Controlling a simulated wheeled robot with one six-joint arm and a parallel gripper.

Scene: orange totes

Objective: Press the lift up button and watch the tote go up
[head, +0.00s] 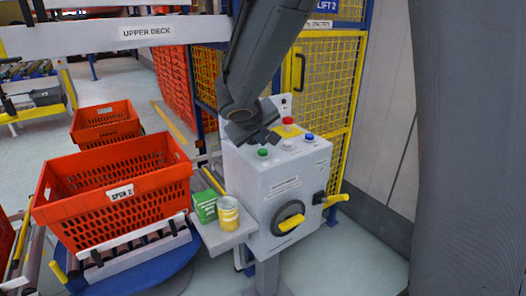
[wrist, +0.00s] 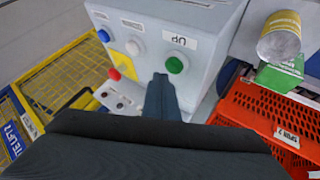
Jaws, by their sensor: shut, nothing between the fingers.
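A grey control box (head: 275,185) carries a green button (head: 263,153), a white button (head: 287,144) and a blue button (head: 309,137) on its sloped top. In the wrist view the green button (wrist: 176,64) has a label reading UP, seen upside down. My gripper (head: 268,138) is shut and empty, just behind the green button in the head view. In the wrist view its fingertips (wrist: 160,78) are right beside the green button; I cannot tell whether they touch it. An orange tote (head: 120,193) labelled SPUR 2 sits on rollers at the left.
A red button on a yellow plate (head: 288,121) stands at the box's back. A yellow can (head: 228,213) and a green box (head: 204,206) stand on a side shelf. The box front has a rotary handle (head: 289,218). A yellow mesh cage (head: 325,80) marked LIFT 2 is behind.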

